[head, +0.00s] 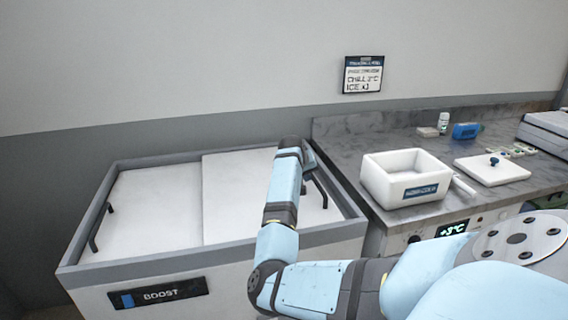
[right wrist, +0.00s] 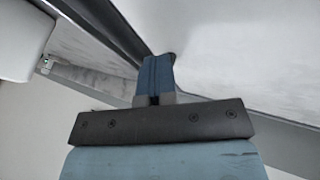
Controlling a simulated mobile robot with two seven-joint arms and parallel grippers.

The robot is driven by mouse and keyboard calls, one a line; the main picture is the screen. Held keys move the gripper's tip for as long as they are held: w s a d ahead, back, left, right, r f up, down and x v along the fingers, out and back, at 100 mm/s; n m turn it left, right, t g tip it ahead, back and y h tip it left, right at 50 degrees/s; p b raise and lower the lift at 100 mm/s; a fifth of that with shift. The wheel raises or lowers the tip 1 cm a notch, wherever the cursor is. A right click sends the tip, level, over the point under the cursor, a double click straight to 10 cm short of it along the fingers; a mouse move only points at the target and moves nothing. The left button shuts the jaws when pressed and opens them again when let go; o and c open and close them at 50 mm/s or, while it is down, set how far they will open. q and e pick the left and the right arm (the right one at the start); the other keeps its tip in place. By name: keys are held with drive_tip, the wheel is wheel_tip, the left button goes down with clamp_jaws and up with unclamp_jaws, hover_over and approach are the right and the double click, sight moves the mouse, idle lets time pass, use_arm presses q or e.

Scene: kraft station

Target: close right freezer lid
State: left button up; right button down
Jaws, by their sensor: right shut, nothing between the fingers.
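The chest freezer stands at the left in the head view, with two white sliding lids side by side in its grey rim. The right freezer lid (head: 232,190) spans from near the middle to the right rim, and no gap shows on its visible part. Its dark handle (head: 320,190) is at the right end, partly hidden by my arm. The left lid (head: 155,205) lies beside it. My right gripper (head: 306,156) is shut and empty at the back right of the lid, near the handle. It also shows in the right wrist view (right wrist: 156,75); contact is unclear. My left gripper is out of view.
A grey counter (head: 350,150) adjoins the freezer's right side. It carries a white container (head: 405,180), a white lid (head: 492,170), a blue item (head: 466,131) and a small bottle (head: 443,123). A wall sign (head: 363,75) hangs behind.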

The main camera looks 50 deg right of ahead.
drive_tip(key=shift+s+d+r+p, duration=0.1)
drive_tip(key=shift+s+d+p, duration=0.25)
drive_tip(key=shift+d, duration=0.25)
drive_tip(key=shift+s+d+r+p, duration=0.1)
drive_tip(key=shift+s+d+p, duration=0.1)
drive_tip(key=shift+s+d, duration=0.3)
drive_tip(key=shift+s+d+f, duration=0.15)
drive_tip(key=shift+s+d, duration=0.15)
drive_tip(key=shift+d, duration=0.25)
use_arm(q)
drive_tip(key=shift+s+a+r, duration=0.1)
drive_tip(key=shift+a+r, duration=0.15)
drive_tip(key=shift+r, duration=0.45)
use_arm(e)
drive_tip(key=shift+s+d, duration=0.1)
